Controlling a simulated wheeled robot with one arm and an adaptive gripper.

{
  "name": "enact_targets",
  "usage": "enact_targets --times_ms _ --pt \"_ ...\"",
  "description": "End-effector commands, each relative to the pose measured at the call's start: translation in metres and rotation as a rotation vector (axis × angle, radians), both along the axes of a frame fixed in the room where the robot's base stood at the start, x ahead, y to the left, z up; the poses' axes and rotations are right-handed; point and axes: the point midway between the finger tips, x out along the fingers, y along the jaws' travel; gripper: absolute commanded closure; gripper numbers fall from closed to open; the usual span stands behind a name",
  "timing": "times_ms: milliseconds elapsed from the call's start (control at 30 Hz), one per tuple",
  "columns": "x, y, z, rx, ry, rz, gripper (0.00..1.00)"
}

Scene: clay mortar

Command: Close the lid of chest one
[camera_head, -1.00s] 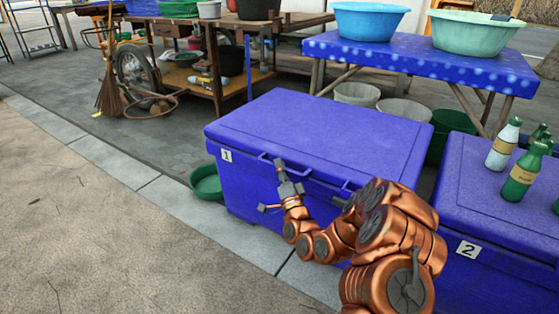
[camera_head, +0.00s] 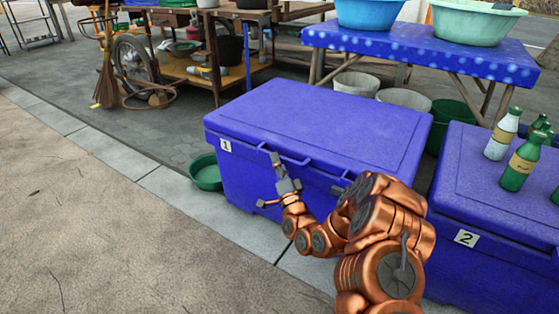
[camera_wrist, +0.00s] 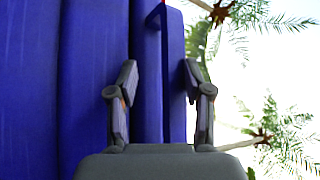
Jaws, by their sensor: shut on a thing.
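Chest one (camera_head: 325,125) is a big blue box with a label "1" at its front left. Its lid lies down flat on the body, and I see no clear gap. My gripper (camera_head: 277,160) is at the front of this chest, by the bar-like handle (camera_head: 318,171) along the lid's front edge. In the wrist view my gripper (camera_wrist: 160,80) has a blue strip of the chest (camera_wrist: 175,90) between its fingers. I cannot tell if this strip is the handle or the lid's rim. My fingers hide part of the handle.
Chest two (camera_head: 490,185), also blue, stands close on the right with several bottles (camera_head: 521,160) on top. A blue table (camera_head: 420,50) with basins is behind. A green basin (camera_head: 206,174) lies on the ground left of chest one. The pavement in front left is clear.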

Motion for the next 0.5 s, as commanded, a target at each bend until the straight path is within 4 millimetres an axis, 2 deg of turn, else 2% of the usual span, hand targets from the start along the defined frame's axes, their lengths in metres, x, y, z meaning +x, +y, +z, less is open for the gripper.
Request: enact_targets --times_ms 500 --pt "0.0008 -0.0025 0.0064 0.003 -0.012 -0.003 0.55"
